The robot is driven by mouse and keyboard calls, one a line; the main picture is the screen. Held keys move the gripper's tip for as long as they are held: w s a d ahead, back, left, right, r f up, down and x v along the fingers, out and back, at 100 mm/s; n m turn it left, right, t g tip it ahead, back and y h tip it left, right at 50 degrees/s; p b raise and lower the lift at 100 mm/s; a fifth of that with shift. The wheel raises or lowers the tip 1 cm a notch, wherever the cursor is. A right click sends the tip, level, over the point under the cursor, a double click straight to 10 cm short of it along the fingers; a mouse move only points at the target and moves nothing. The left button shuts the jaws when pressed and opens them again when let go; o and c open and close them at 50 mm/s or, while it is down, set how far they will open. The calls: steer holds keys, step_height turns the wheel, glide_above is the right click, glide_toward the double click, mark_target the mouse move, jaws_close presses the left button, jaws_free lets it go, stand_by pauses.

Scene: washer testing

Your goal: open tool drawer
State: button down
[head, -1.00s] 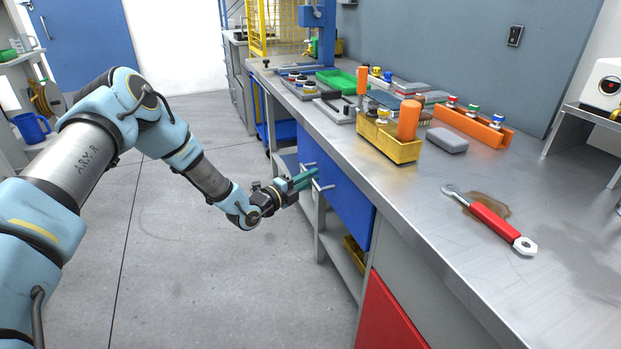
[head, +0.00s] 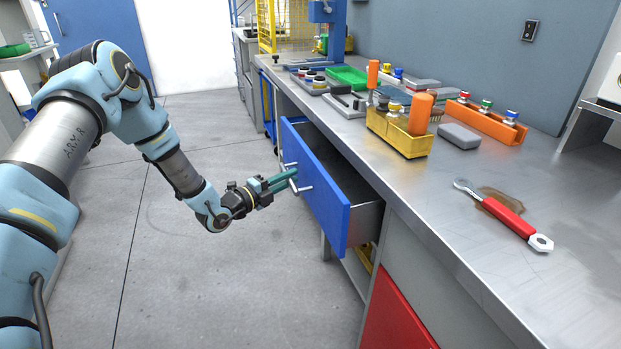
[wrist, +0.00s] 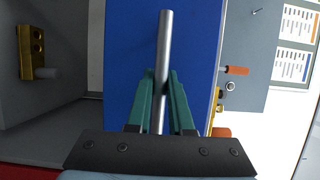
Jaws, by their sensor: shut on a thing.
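The tool drawer (head: 330,204) has a blue front and grey inner walls. In the head view it stands part way out from under the workbench, and its dark inside shows. Its bar handle (wrist: 166,50) shows as a metal rod across the blue front in the wrist view. My gripper (head: 291,178) has teal fingers and is shut on this handle, one finger on each side of the bar. In the wrist view the fingers (wrist: 160,95) clasp the rod against the blue front. The fingertips hide part of the handle.
The steel workbench (head: 440,215) holds a red-handled wrench (head: 505,215), a yellow bin (head: 398,140) and an orange rack (head: 485,125). A red cabinet front (head: 398,310) is below, nearer than the drawer. The grey floor (head: 215,285) left of the drawer is clear.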

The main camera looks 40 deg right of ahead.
steer(key=w+a+b, duration=0.2)
steer(key=w+a, duration=0.1)
steer(key=a, duration=0.5)
steer(key=w+a+b, duration=0.2)
steer(key=w+a, duration=0.1)
steer(key=a, duration=0.5)
steer(key=shift+w+a, duration=0.1)
steer(key=c, duration=0.8)
jaws_free()
steer(key=a+b, duration=0.1)
steer(key=a, duration=0.9)
steer(key=shift+a+b, duration=0.4)
